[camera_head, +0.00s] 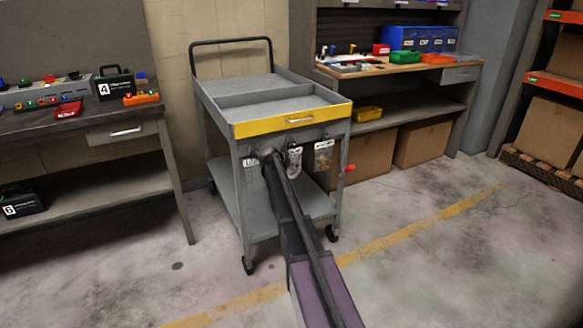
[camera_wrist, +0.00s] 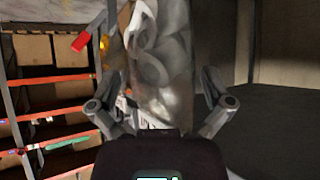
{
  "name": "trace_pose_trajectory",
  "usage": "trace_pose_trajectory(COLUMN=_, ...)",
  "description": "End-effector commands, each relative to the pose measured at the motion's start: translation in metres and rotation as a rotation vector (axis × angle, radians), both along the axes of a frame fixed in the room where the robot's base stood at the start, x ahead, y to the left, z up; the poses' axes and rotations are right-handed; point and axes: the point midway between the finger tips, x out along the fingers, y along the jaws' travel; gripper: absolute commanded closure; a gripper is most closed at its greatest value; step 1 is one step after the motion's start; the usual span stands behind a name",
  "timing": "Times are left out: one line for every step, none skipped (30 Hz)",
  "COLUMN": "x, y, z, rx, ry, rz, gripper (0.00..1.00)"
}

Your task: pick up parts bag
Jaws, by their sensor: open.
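A clear parts bag with grey ring-shaped parts (camera_head: 294,160) hangs on the front of the grey cart (camera_head: 240,146), below its yellow drawer front. It fills the upper middle of the wrist view (camera_wrist: 160,58). A second bag with orange-yellow contents (camera_head: 324,155) hangs to its right. My gripper (camera_head: 268,156) is at the cart's front, just left of the grey-parts bag in the head view. In the wrist view my gripper (camera_wrist: 160,78) is open, with one finger on each side of that bag. I cannot tell whether the fingers touch it.
A red-tipped lever (camera_head: 349,168) sticks out at the cart's right side. A workbench (camera_head: 120,128) stands left and another (camera_head: 440,72) behind right, with cardboard boxes (camera_head: 362,160) under it. The concrete floor in front is clear.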

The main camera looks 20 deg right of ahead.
Motion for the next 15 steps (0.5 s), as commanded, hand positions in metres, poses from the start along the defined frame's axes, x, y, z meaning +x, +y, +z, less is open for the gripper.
trace_pose_trajectory(x=0.0, y=0.0, z=0.0, rx=0.0, ry=0.0, rz=0.0, gripper=0.0)
trace_pose_trajectory(x=0.0, y=0.0, z=0.0, rx=0.0, ry=0.0, rz=0.0, gripper=0.06)
trace_pose_trajectory(x=0.0, y=0.0, z=0.0, rx=0.0, ry=0.0, rz=0.0, gripper=0.18)
trace_pose_trajectory(x=0.0, y=0.0, z=0.0, rx=0.0, ry=0.0, rz=0.0, gripper=0.27)
trace_pose_trajectory(x=0.0, y=0.0, z=0.0, rx=0.0, ry=0.0, rz=0.0, gripper=0.36)
trace_pose_trajectory(x=0.0, y=0.0, z=0.0, rx=0.0, ry=0.0, rz=0.0, gripper=0.48)
trace_pose_trajectory(x=0.0, y=0.0, z=0.0, rx=0.0, ry=0.0, rz=0.0, gripper=0.56)
trace_pose_trajectory(x=0.0, y=0.0, z=0.0, rx=0.0, ry=0.0, rz=0.0, gripper=0.65)
trace_pose_trajectory(x=-0.0001, y=-0.0001, z=0.0, rx=0.0, ry=0.0, rz=0.0, gripper=0.77)
trace_pose_trajectory(x=0.0, y=-0.0001, z=-0.0001, rx=0.0, ry=0.0, rz=0.0, gripper=0.86)
trace_pose_trajectory(x=0.0, y=-0.0001, z=-0.0001, rx=0.0, ry=0.0, rz=0.0, gripper=0.95)
trace_pose_trajectory(x=0.0, y=-0.0001, z=-0.0001, rx=0.0, ry=0.0, rz=0.0, gripper=1.0)
trace_pose_trajectory(x=-0.0001, y=-0.0001, z=-0.0001, rx=0.0, ry=0.0, rz=0.0, gripper=1.0)
trace_pose_trajectory(x=-0.0001, y=-0.0002, z=-0.0001, rx=0.0, ry=0.0, rz=0.0, gripper=1.0)
trace_pose_trajectory(x=-0.0001, y=-0.0002, z=-0.0001, rx=0.0, ry=0.0, rz=0.0, gripper=1.0)
